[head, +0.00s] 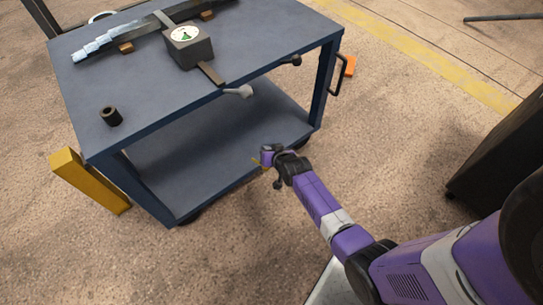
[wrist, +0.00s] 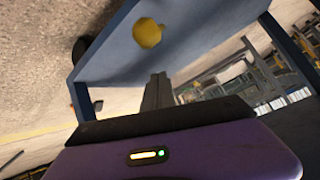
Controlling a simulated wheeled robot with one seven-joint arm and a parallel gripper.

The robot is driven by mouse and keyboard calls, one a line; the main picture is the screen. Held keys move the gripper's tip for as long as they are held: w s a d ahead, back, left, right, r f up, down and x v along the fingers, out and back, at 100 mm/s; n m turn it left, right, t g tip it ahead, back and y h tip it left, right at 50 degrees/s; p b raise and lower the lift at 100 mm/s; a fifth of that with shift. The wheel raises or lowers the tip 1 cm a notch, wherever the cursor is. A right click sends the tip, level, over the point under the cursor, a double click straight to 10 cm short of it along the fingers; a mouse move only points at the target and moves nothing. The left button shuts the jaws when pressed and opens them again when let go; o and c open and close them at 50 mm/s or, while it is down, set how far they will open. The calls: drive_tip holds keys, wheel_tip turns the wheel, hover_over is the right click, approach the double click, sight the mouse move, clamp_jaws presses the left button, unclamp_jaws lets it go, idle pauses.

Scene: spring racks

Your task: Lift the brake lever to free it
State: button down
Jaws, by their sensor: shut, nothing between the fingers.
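A blue wheeled cart (head: 145,120) stands left of my arm in the head view. A yellow rounded knob (wrist: 147,33) shows in the wrist view against the cart's blue panel (wrist: 200,30); it may be the end of the brake lever, but I cannot tell. In the head view a small yellowish piece (head: 257,162) shows beside my gripper (head: 265,157), by the cart's lower shelf edge. My gripper's dark fingers (wrist: 157,88) are shut and empty in the wrist view, below and right of the knob. Contact between them is not visible.
On the cart top are leaf springs (head: 120,38), a grey box with a dial (head: 188,46) and a dark cylinder (head: 111,116). A pale-ended handle (head: 240,91) and a dark knob (head: 292,60) project from the front edge. Floor is open between cart and dark cabinet (head: 500,150).

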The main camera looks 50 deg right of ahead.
drive_tip(key=shift+s+a+f, duration=1)
drive_tip(key=shift+s+a, duration=0.15)
drive_tip(key=shift+a, duration=0.15)
drive_tip(key=shift+s+a+f, duration=0.4)
drive_tip(key=shift+s+f, duration=0.15)
drive_tip(key=shift+f, duration=0.1)
